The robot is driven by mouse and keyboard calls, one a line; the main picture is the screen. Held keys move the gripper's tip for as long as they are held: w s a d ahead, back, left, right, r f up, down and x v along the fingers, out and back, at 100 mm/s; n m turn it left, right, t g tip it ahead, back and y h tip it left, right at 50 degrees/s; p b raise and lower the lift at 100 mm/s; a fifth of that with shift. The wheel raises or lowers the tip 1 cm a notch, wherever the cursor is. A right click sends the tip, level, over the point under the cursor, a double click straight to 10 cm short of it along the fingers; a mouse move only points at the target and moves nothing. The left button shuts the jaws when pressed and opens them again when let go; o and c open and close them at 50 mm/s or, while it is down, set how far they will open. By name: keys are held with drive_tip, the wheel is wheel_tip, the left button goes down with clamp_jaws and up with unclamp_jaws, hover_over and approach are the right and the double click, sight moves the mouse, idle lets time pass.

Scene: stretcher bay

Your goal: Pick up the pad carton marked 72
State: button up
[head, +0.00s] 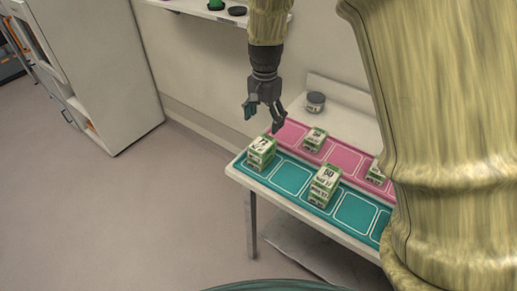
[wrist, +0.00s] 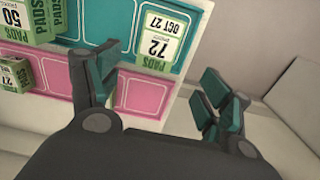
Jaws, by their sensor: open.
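The pad carton marked 72 (head: 261,152) is white and green and sits at the left end of the teal mat. In the wrist view the carton (wrist: 158,42) shows its 72 label and a date, with PADS on its side. My gripper (head: 263,118) is open and empty, above and a little behind the carton. In the wrist view my gripper's fingers (wrist: 160,86) are spread apart, with the carton beyond them towards the top of the picture. They do not touch it.
A carton marked 50 (head: 325,184) stands farther right on the teal mat (head: 291,178). Another carton (head: 315,138) sits on the pink mat (head: 345,157) behind. A shelf (head: 205,11) hangs on the wall. Floor is clear at left.

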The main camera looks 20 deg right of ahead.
sight(264, 141)
drive_tip(key=shift+s+f, duration=0.1)
drive_tip(key=shift+f, duration=0.35)
drive_tip(key=f, duration=0.1)
drive_tip(key=f+p, duration=0.1)
drive_tip(key=f, duration=0.2)
drive_tip(key=shift+a+p, duration=0.3)
drive_tip(key=shift+s+f+p, duration=0.1)
drive_tip(key=shift+f+p, duration=0.3)
drive_tip(key=shift+f, duration=0.1)
drive_tip(key=f, duration=0.1)
drive_tip(key=f+p, duration=0.1)
drive_tip(key=f, duration=0.1)
drive_tip(key=shift+s+d+f+p, duration=0.2)
drive_tip(key=shift+d+p, duration=0.1)
drive_tip(key=shift+p, duration=0.1)
drive_tip(key=shift+f, duration=0.7)
drive_tip(key=c, duration=1.2)
